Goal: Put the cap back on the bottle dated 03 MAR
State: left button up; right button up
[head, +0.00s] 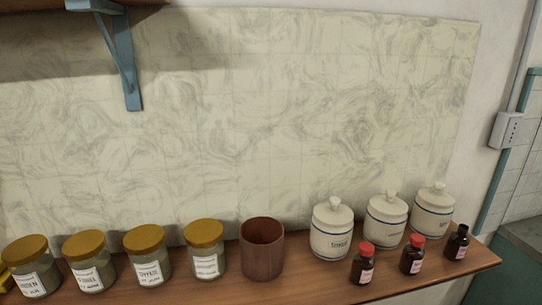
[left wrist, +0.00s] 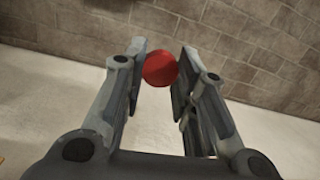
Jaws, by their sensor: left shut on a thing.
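Three small dark bottles with pale labels stand at the right end of the wooden shelf in the head view. The left bottle (head: 363,266) and the middle bottle (head: 412,257) wear red caps. The right bottle (head: 458,245) shows a dark, bare neck with no red cap. The dates on their labels are too small to read. In the left wrist view my left gripper (left wrist: 162,62) is shut on a round red cap (left wrist: 160,69), held between its fingertips and away from the bottles.
Three white lidded jars (head: 386,222) stand behind the bottles. A brown cup (head: 262,250) stands mid-shelf, with several yellow-lidded glass jars (head: 147,257) to its left. Bare wooden shelf (head: 305,283) shows between the cup and the bottles. A blue bracket (head: 128,70) hangs above left.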

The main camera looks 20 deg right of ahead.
aim_at(456, 246)
jog(key=k+l, duration=0.1)
jog(key=l, duration=0.45)
jog(key=k+l, duration=0.15)
jog(key=l, duration=0.45)
jog(key=k+l+z, duration=0.1)
jog(key=l, duration=0.45)
jog(key=k+l, duration=0.1)
jog(key=l, duration=0.5)
jog(key=k+l, duration=0.1)
jog(key=l, duration=0.45)
jog(key=k+z, duration=0.05)
